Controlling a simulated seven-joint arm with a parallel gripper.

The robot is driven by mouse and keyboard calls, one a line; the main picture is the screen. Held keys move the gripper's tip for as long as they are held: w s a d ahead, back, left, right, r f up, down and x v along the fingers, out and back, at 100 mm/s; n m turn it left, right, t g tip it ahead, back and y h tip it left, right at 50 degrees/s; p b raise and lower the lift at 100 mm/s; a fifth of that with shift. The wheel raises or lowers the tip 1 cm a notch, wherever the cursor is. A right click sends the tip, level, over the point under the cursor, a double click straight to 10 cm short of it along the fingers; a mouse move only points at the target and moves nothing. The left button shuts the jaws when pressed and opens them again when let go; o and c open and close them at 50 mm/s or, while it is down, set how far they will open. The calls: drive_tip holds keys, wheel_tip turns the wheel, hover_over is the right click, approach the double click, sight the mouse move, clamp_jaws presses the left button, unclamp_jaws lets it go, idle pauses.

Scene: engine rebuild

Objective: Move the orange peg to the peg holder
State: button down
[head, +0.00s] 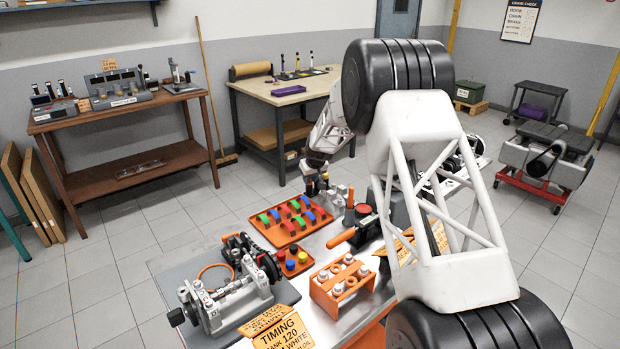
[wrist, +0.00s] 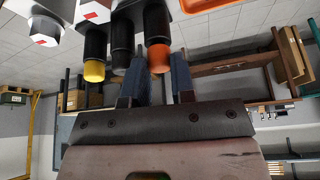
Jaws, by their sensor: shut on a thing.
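The orange peg (wrist: 158,57), black with an orange cap, is between the two blue fingers of my gripper (wrist: 160,84), which is shut on it. Its far end is cut off by the frame edge. A yellow-capped peg (wrist: 95,70) and a grey-capped peg (wrist: 122,58) stand beside it, apart from the fingers. In the head view my gripper (head: 317,163) is low over the far edge of the metal table, above small dark pegs (head: 309,188). I cannot tell which thing is the peg holder, or whether the held peg's lower end is seated in anything.
An orange tray (head: 259,231) of coloured blocks lies near the pegs. An orange rack (head: 318,291) with metal parts, an engine assembly (head: 225,303) and an orange-handled tool (head: 341,238) crowd the table. A light-topped bench (head: 262,92) stands behind, with open floor between.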

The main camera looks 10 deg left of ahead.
drive_tip(key=shift+f, duration=0.25)
drive_tip(key=c, duration=1.2)
unclamp_jaws()
drive_tip(key=shift+r, duration=1.45)
drive_tip(key=o, duration=0.6)
drive_tip(key=shift+c, duration=0.2)
drive_tip(key=shift+r, duration=0.1)
drive_tip(key=v, duration=0.7)
drive_tip(key=shift+s+r, duration=0.15)
drive_tip(key=shift+r, duration=0.1)
drive_tip(key=shift+d, duration=0.15)
